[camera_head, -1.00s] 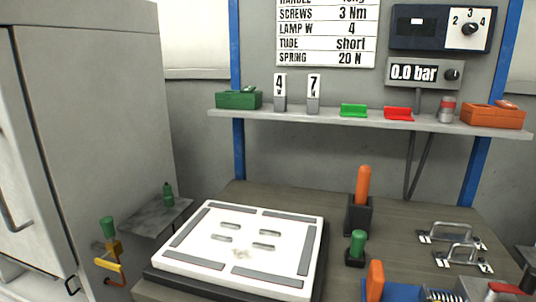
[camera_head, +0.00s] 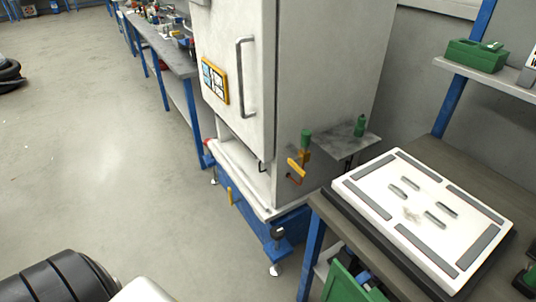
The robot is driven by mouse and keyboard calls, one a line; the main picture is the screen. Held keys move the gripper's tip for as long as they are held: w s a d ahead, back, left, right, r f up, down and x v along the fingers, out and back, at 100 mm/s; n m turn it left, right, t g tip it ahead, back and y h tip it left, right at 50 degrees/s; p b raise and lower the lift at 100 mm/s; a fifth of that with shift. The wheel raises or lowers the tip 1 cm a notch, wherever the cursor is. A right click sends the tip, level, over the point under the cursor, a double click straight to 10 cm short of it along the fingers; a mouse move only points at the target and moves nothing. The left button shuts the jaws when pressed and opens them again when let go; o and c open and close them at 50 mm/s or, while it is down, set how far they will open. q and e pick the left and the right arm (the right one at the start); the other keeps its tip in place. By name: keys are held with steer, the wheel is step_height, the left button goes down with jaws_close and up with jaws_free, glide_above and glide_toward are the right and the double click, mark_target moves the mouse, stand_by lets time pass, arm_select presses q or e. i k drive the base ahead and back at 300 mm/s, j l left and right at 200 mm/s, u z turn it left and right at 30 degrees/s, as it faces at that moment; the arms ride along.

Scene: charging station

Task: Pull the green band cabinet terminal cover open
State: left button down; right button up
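A tall light-grey cabinet (camera_head: 325,70) stands in the middle of the head view on a blue base frame. Its front door (camera_head: 262,45) looks shut and carries a long vertical grey handle (camera_head: 243,78) and an orange-framed panel (camera_head: 214,81). I cannot make out a green band or a terminal cover on it. A green-topped fitting (camera_head: 305,141) and a yellow lever (camera_head: 296,167) sit on its right side. Neither of my grippers is in view.
A workbench (camera_head: 328,215) at the right carries a white slotted board (camera_head: 414,196). A green box (camera_head: 476,54) sits on the shelf above. A green object (camera_head: 345,287) shows below the bench. The floor (camera_head: 110,175) left of the cabinet is clear.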

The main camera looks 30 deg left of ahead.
mark_target(267, 165)
steer(key=u, duration=1.05)
steer(key=i+j+z, duration=0.2)
steer(key=z, duration=0.3)
steer(key=i+j+z, duration=0.1)
steer(key=j+z, duration=0.35)
steer(key=l, duration=0.1)
